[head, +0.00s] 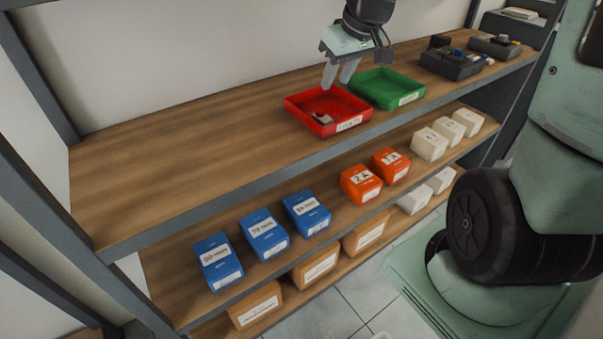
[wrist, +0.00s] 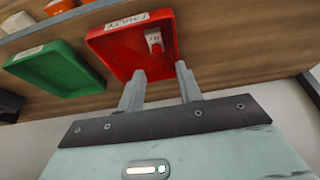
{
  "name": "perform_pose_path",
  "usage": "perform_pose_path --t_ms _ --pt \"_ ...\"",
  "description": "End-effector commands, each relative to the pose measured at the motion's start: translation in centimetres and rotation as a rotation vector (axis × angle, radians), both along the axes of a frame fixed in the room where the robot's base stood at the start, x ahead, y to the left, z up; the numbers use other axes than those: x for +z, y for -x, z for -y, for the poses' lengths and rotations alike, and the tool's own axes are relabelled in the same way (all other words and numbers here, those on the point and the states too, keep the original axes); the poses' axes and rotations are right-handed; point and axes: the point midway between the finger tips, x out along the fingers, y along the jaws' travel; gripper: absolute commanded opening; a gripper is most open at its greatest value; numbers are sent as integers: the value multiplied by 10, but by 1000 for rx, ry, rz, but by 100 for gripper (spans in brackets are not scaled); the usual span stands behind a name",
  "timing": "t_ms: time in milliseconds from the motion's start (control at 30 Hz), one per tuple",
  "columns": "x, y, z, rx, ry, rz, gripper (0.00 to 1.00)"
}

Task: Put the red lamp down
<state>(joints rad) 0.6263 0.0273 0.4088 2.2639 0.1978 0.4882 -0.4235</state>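The lamp, a small pale grey block, lies in the red tray (head: 343,107) on the top shelf. It shows in the head view (head: 322,117) and in the wrist view (wrist: 154,40), where a red spot is visible on it. My gripper (head: 337,82) is above the back of the red tray, pointing down. In the wrist view its two fingers (wrist: 160,82) stand apart with nothing between them, and the lamp is clear of the fingertips. The red tray also shows in the wrist view (wrist: 110,45).
A green tray (head: 408,90) stands just right of the red one. Dark bins (head: 452,66) with small parts are farther right. The left of the top shelf (head: 190,150) is bare. Blue boxes (head: 262,236), orange boxes (head: 361,186) and white boxes (head: 428,145) fill the lower shelf.

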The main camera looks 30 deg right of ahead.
Motion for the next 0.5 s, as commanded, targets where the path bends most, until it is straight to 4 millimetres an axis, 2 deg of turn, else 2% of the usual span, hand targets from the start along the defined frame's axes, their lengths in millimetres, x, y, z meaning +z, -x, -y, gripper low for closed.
perform_pose_path --t_ms 133,233,300,400,500 --pt "-8 13 -55 96 -12 -43 35" --pt "-18 37 -110 197 -19 -98 35" --pt "-24 61 -146 268 -19 -142 35" --pt "-33 101 -189 367 -5 -202 35" --pt "-42 142 -219 458 19 -255 35"
